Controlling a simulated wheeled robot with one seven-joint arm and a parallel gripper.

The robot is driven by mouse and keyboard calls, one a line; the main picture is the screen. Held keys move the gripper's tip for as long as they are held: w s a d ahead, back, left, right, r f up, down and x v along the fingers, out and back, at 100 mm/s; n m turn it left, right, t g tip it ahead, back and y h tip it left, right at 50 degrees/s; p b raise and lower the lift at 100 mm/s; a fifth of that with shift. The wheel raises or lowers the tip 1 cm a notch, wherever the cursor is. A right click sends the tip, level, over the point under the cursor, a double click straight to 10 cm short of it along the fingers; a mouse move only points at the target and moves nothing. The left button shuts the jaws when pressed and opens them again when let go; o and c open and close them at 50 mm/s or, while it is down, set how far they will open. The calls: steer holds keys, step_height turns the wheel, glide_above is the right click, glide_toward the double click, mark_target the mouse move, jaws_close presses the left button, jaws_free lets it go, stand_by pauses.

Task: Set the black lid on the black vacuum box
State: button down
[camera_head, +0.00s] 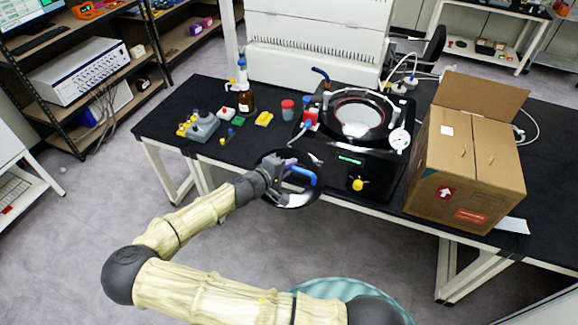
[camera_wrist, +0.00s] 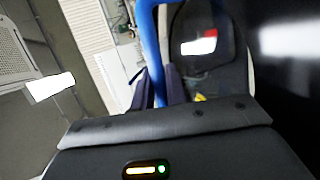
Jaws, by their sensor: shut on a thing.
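The black lid (camera_head: 311,190) is a round, glossy disc with a blue handle (camera_head: 304,173). My gripper (camera_head: 287,171) is shut on this handle and holds the lid in front of the table's front edge, left of the vacuum box. In the wrist view the blue handle (camera_wrist: 153,45) runs between my gripper's fingers (camera_wrist: 157,88), with the glossy dark lid (camera_wrist: 222,72) behind. The black vacuum box (camera_head: 338,177) stands on the table, its round top opening uncovered. The lid is apart from the box. The box has a green display, a yellow knob and a gauge.
A cardboard box (camera_head: 459,170) with a raised flap stands just right of the vacuum box. Left of it are a red-capped jar (camera_head: 288,110), a brown bottle (camera_head: 246,100), yellow items and a grey device (camera_head: 202,127). A white machine (camera_head: 318,45) stands behind.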

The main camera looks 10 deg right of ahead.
step_height(320, 180, down, 29)
steer(key=s+n+t+y+b, duration=0.2)
steer(key=n+t+y+b, duration=0.4)
steer(key=b, duration=1.5)
steer(key=n+y, duration=0.5)
steer(key=shift+s+a+f, duration=0.2)
steer(key=shift+s+a, duration=0.1)
steer(key=shift+a, duration=0.05)
